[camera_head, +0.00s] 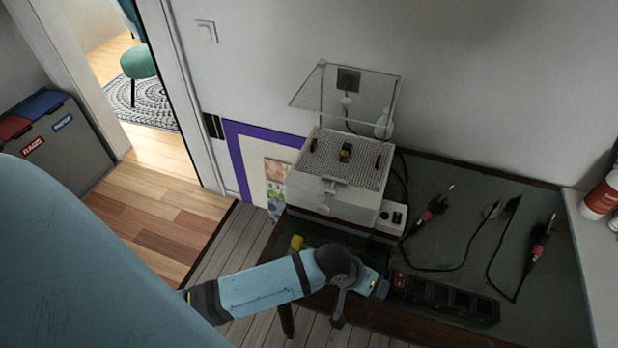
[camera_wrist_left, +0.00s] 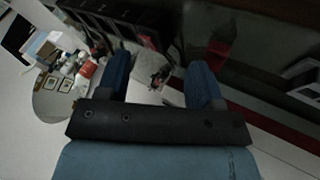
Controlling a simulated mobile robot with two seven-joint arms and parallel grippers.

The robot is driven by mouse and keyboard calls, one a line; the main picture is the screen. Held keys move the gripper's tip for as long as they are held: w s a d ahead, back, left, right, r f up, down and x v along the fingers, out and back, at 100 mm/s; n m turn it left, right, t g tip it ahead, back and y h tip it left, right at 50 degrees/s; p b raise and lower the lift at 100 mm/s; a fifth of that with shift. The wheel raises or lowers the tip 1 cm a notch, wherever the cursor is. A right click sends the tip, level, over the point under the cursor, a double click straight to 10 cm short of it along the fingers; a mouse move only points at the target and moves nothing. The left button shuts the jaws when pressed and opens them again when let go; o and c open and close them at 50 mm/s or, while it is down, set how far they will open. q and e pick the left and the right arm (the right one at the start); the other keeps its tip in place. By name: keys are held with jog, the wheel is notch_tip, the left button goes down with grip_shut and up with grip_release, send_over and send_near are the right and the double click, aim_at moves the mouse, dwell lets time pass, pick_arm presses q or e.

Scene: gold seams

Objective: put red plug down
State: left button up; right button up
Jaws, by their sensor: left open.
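My left gripper (camera_head: 380,287) is at the left end of the black power strip (camera_head: 452,299), by the front edge of the bench. In the left wrist view the gripper (camera_wrist_left: 160,66) has its two blue fingers apart, with nothing visible held between them. The strip's dark sockets (camera_wrist_left: 118,20) run across the top of that view. I cannot make out a red plug for certain. A dark reddish shape (camera_wrist_left: 216,45) lies beyond the right finger, too dim to identify. A red part (camera_head: 399,280) shows at the strip's end beside the gripper. My right gripper is not in view.
A white box (camera_head: 330,195) with a raised clear lid (camera_head: 348,92) stands behind my left arm. Two red-handled tools (camera_head: 434,208) (camera_head: 541,238) with black cords lie on the dark bench mat (camera_head: 470,180). A red-and-white bottle (camera_head: 602,197) stands at the right.

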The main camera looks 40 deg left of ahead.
pick_arm(q)
jog(key=s+a+f+m+t+y, duration=0.1)
jog(key=s+a+m+t, duration=0.2)
jog(key=s+a+t, duration=0.3)
jog(key=s+a, duration=0.3)
jog(key=s, duration=0.1)
jog(key=shift+s+a+f+y, duration=0.35)
jog(key=shift+a+f+y, duration=0.05)
jog(key=r+p, duration=0.4)
jog(key=shift+a, duration=0.2)
jog(key=shift+r, duration=0.1)
